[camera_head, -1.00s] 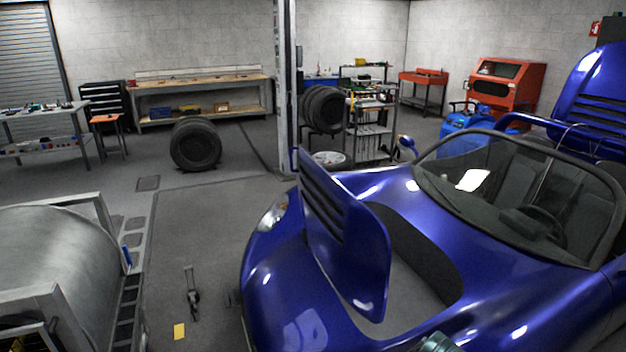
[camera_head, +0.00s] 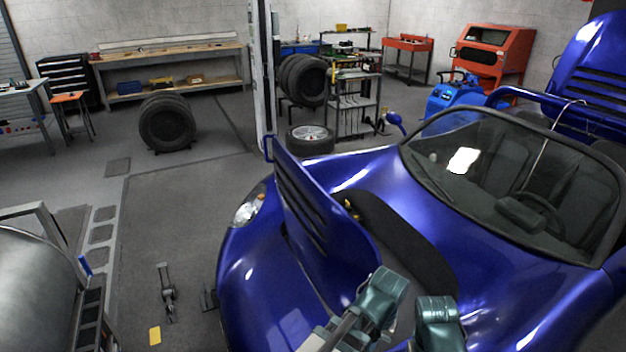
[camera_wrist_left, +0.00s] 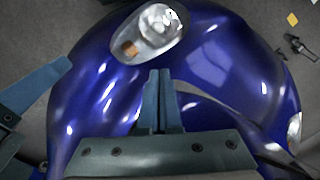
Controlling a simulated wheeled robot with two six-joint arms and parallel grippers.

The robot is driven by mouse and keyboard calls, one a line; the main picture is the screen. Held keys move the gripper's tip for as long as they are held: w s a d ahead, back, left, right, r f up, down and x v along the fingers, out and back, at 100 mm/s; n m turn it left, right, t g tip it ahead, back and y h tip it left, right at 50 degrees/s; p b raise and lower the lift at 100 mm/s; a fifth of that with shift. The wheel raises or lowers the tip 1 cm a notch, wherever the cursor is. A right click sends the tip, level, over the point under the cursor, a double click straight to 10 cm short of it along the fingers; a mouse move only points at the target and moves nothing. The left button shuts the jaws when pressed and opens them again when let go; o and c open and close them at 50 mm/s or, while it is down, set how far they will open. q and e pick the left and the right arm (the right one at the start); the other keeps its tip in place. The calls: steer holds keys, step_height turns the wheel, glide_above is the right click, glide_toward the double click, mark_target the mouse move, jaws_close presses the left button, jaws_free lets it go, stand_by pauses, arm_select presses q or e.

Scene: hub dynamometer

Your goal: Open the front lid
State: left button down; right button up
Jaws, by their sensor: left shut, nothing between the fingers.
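The front lid (camera_head: 318,225) is a glossy blue louvred panel on the nose of the blue car (camera_head: 250,280). It stands raised and tilted, with the dark front compartment (camera_head: 400,240) uncovered behind it. My arm links cover the lid's lower right edge in the head view. In the left wrist view my left gripper (camera_wrist_left: 162,100) is shut and empty over the glossy blue nose, below a headlight (camera_wrist_left: 150,35). A blue-grey finger-like piece, seemingly my right gripper (camera_wrist_left: 45,88), shows at the left edge; its jaw state is unclear.
The windshield (camera_head: 500,180) and raised rear cover (camera_head: 590,75) are at the right. A metal drum (camera_head: 35,290) stands at the left. A tool (camera_head: 167,295) and yellow block (camera_head: 155,336) lie on the floor. Tyres (camera_head: 167,122) and a workbench (camera_head: 170,65) stand further back, with open floor between.

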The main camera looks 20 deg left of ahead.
mark_target(320, 202)
arm_select(q)
steer(key=w+a+r+n+h+p, duration=0.1)
steer(key=w+a+r+n+p, duration=0.5)
steer(key=w+r+n+p, duration=0.5)
steer(key=w+a+r+n+t+p, duration=0.1)
steer(key=w+a+r+n+p, duration=0.3)
steer(key=a, duration=0.4)
steer(key=w+a+r+n+t+h+p, duration=0.1)
steer(key=w+a+r+n+p, duration=0.3)
steer(key=a+r+n+p, duration=0.3)
steer(key=w+a+r+n+t+h+p, duration=0.1)
steer(key=w+a+r+n+p, duration=0.3)
steer(key=a+r, duration=0.5)
steer(key=n+p, duration=0.1)
steer(key=n, duration=0.1)
steer(key=shift+w+n, duration=0.25)
steer(key=shift+n, duration=0.15)
arm_select(e)
step_height(320, 202, up, 30)
steer(key=shift+m, duration=0.3)
arm_select(q)
steer(key=shift+f, duration=0.1)
arm_select(e)
steer(key=shift+a+f, duration=0.1)
steer(key=shift+f, duration=0.1)
